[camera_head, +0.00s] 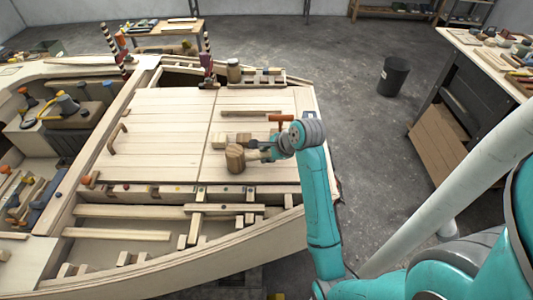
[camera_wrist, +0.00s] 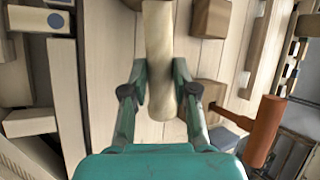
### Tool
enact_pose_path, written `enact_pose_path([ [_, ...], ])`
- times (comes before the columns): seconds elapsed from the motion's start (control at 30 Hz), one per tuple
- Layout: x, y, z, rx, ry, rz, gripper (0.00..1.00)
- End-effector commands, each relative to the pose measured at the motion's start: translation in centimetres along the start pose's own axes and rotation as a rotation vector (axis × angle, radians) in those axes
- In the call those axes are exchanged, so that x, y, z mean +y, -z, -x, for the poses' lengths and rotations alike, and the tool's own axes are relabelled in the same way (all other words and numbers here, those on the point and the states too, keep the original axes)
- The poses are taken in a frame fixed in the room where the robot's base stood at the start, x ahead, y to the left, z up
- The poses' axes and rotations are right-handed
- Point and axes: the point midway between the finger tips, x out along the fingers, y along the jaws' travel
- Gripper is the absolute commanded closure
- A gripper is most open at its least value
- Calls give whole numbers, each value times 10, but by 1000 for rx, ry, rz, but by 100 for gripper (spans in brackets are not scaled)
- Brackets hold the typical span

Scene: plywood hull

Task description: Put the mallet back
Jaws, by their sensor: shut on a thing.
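The mallet has a brown wooden block head (camera_head: 235,158) and a pale round handle. The mallet head is not clear in the wrist view. I cannot tell whether the mallet touches the deck.
An orange-brown handled tool (camera_head: 281,118) lies close by; it shows in the wrist view too (camera_wrist: 265,130). A wooden jar (camera_head: 234,72) stands at the back. The left deck is clear.

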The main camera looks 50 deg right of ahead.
Motion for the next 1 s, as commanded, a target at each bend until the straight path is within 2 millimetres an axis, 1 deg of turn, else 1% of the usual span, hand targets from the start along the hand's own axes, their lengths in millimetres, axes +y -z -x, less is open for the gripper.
enact_pose_path([
  [0.3,2,1,-3,0,0,0,100],
  [0.33,2,1,-2,0,1,0,64],
  [0.37,1,1,-2,0,1,0,57],
  [0.4,1,1,-2,0,0,0,47],
  [0.43,1,1,-2,0,0,0,42],
  [0.77,2,1,-1,0,0,0,42],
  [0.87,1,1,7,0,2,0,42],
  [1.0,1,2,29,2,4,0,42],
])
